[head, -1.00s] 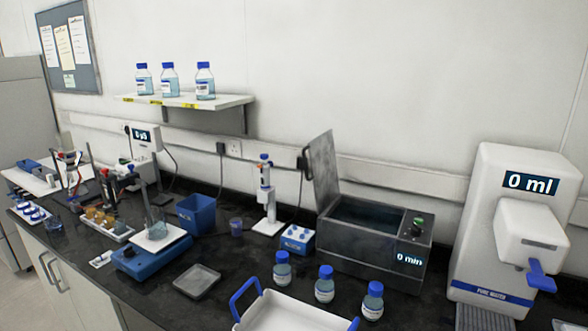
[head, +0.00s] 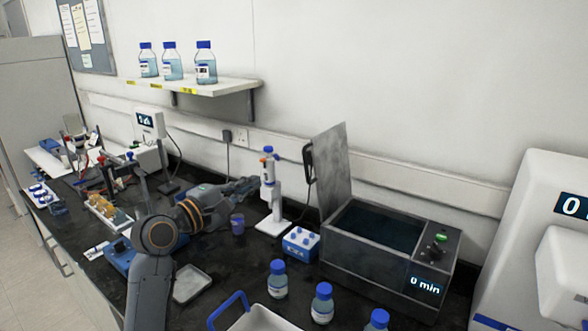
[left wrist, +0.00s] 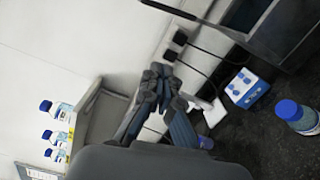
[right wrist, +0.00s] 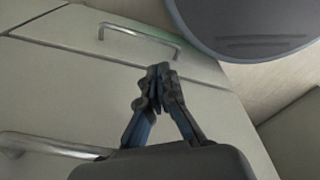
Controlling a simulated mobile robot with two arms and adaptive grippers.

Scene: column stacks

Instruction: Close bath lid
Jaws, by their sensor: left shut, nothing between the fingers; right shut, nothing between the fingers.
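The metal water bath (head: 345,258) stands on the dark bench with its lid (head: 333,175) raised nearly upright at its left side. A black handle (head: 308,160) shows on the lid's left face. The open basin is dark inside, and the front panel reads 0 min. My left gripper (head: 248,186) is shut and empty over the bench, left of the lid and apart from it, behind the pipette stand; its fingers also show in the left wrist view (left wrist: 158,78). My right gripper (right wrist: 158,76) is shut and empty in front of the cabinet doors, outside the head view.
The pipette stand (head: 268,190) and a blue-white block (head: 300,243) stand between my left gripper and the bath. Blue-capped bottles (head: 321,303) and a white tray (head: 262,319) are in front. A wall shelf (head: 200,87) holds more bottles. A water dispenser (head: 530,230) is at right.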

